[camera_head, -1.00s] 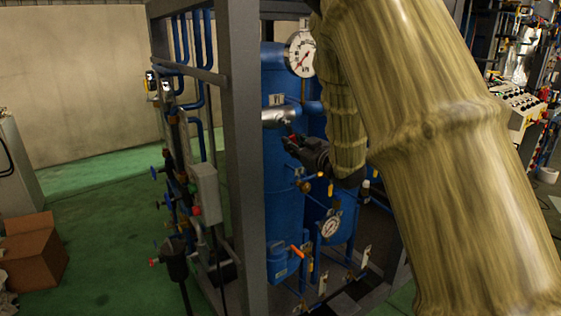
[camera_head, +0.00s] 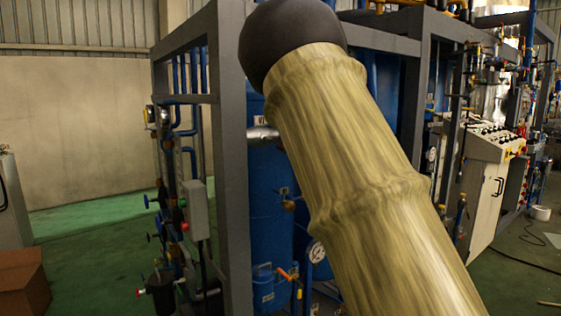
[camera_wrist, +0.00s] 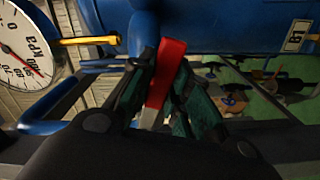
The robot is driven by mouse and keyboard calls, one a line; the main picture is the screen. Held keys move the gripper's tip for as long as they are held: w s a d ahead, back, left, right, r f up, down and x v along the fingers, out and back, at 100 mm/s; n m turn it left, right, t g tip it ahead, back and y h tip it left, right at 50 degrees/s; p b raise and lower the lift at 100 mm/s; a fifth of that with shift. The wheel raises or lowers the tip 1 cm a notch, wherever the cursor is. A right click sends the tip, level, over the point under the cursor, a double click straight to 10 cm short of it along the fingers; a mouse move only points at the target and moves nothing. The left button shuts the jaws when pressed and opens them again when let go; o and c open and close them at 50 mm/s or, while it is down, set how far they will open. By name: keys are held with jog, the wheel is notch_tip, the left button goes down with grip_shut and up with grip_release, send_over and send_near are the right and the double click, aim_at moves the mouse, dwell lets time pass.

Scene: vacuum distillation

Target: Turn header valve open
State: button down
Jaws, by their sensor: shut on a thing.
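In the wrist view, a red valve handle (camera_wrist: 171,62) stands between the two dark fingers of my gripper (camera_wrist: 163,76). The fingers are closed on the handle from both sides. The handle lies next to a blue pipe (camera_wrist: 143,28). In the head view, my own arm covers the gripper and the red handle, so neither shows there. The handle's pivot and valve body are not clear in the wrist view.
A round kPa gauge (camera_wrist: 22,48) and a yellow rod (camera_wrist: 88,40) are at left in the wrist view. The head view shows a grey frame post (camera_head: 232,180), a blue tank (camera_head: 270,205) and an orange handle (camera_head: 288,274). Green floor is open at left.

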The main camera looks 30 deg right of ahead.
jog(key=shift+d+r+n+b, duration=0.2)
jog(key=shift+r+n+b, duration=0.6)
jog(key=shift+n+b, duration=0.5)
jog(key=c, duration=1.3)
grip_release()
jog(key=shift+r, duration=0.1)
jog(key=s, duration=0.4)
jog(key=s+d, duration=0.1)
jog(key=s, duration=0.6)
jog(key=shift+s+d, duration=0.25)
jog(key=shift+s, duration=0.15)
